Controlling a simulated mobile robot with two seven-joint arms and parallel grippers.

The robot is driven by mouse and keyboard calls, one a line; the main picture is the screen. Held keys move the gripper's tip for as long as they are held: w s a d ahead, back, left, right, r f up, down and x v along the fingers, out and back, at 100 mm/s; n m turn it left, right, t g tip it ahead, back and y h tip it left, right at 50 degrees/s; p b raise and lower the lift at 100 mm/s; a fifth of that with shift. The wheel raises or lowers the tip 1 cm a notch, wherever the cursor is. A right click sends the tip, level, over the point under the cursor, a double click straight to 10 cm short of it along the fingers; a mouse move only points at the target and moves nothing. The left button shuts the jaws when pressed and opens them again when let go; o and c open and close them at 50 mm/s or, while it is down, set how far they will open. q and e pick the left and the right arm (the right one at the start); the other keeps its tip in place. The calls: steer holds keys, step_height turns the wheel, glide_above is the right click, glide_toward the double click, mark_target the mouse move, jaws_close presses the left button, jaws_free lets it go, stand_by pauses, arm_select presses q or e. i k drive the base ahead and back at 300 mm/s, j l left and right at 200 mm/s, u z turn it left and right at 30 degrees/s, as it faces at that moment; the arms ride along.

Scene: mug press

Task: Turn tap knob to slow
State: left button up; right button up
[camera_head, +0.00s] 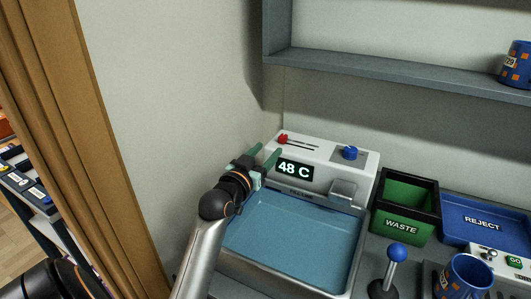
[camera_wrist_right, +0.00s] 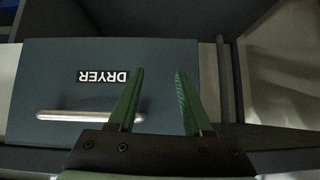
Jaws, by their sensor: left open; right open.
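A white tap unit stands behind a basin of blue water (camera_head: 295,235). On its top is a blue knob (camera_head: 350,152) on a grey plate at the right. A red slider handle (camera_head: 283,139) sits at the left end of a dark slot. The unit's front display (camera_head: 294,170) reads 48 C. My left gripper (camera_head: 264,154) is open at the unit's left end, just below the red handle and well left of the blue knob. Whether it touches the unit is unclear. My right gripper (camera_wrist_right: 158,75) is open and empty, in front of a panel marked DRYER (camera_wrist_right: 60,85).
A green-lined WASTE bin (camera_head: 405,205) and a blue REJECT tray (camera_head: 485,219) stand right of the basin. A blue-topped lever (camera_head: 397,252) and a blue mug (camera_head: 465,277) are in front. A shelf (camera_head: 390,71) with another mug (camera_head: 516,66) hangs above.

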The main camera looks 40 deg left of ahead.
mark_target(350, 152)
steer(key=k+l, duration=0.2)
steer(key=k, duration=0.3)
steer(key=k+l, duration=0.15)
steer(key=k, duration=0.35)
